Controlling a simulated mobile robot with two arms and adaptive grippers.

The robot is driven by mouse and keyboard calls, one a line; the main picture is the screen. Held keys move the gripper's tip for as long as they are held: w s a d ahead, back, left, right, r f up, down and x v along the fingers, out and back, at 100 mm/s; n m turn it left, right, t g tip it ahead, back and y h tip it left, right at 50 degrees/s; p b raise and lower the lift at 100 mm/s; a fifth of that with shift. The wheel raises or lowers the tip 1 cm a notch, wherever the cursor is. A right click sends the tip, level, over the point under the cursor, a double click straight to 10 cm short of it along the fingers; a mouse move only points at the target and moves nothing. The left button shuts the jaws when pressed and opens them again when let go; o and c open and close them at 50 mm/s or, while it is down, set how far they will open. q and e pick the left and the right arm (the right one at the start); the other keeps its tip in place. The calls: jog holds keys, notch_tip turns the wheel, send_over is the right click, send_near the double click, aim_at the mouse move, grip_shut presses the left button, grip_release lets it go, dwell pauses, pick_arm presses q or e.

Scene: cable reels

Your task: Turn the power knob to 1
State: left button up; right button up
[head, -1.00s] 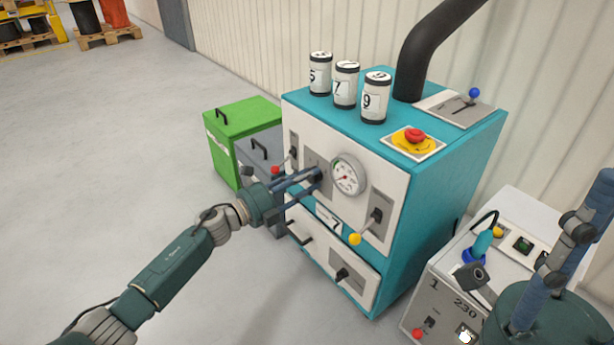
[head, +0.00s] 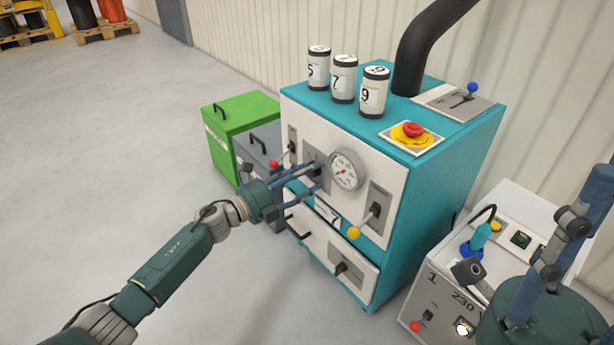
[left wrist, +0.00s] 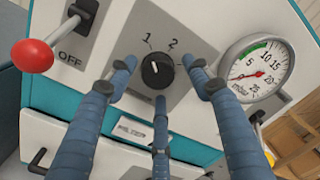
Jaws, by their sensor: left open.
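The power knob (left wrist: 157,70) is a round black dial with a white pointer line on a grey plate (left wrist: 196,48) marked 1 and 2. The pointer tilts up and slightly left, roughly toward the 1. My left gripper (left wrist: 158,78) is open, its blue fingers spread around the knob; I cannot tell whether they touch it. In the head view, my left gripper (head: 318,179) is at the teal machine's white front (head: 349,140), left of the gauge, and mostly hides the knob. My right gripper (head: 560,262) shows partly at the right edge, its fingertips out of view.
A pressure gauge (left wrist: 256,69) sits right of the knob; a red-tipped lever (left wrist: 33,56) by an OFF label is at left. A yellow-tipped lever (head: 353,233) and drawer handles stick out nearby. A white power box (head: 493,258) stands right.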

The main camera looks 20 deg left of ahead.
pick_arm(q)
jog(key=v, duration=1.2)
